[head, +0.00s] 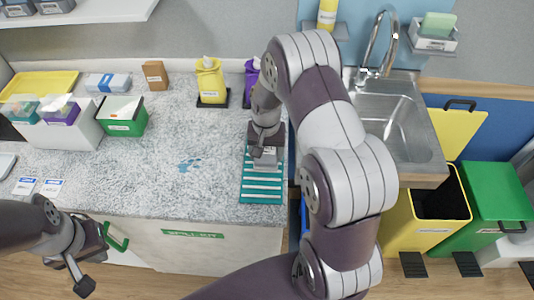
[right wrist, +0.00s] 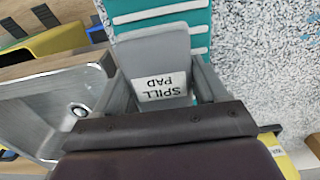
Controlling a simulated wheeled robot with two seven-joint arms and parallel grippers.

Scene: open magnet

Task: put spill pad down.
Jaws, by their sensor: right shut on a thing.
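The spill pad (right wrist: 160,62) is a grey block with a white label reading "SPILL PAD". My right gripper (head: 265,151) is shut on it, with a finger on each side in the right wrist view. In the head view the pad (head: 264,160) is at the far part of a teal mat with white stripes (head: 262,198). The mat also shows behind the pad in the right wrist view (right wrist: 190,15). I cannot tell whether the pad touches the mat. My left gripper (head: 88,262) is open and empty, in front of the counter at lower left.
A blue spill (head: 188,165) marks the speckled counter (head: 150,195) left of the mat. A green box (head: 123,118), yellow bottle (head: 210,80) and purple bottle (head: 251,78) stand toward the back. A sink (head: 395,120) and bins (head: 430,225) are to the right.

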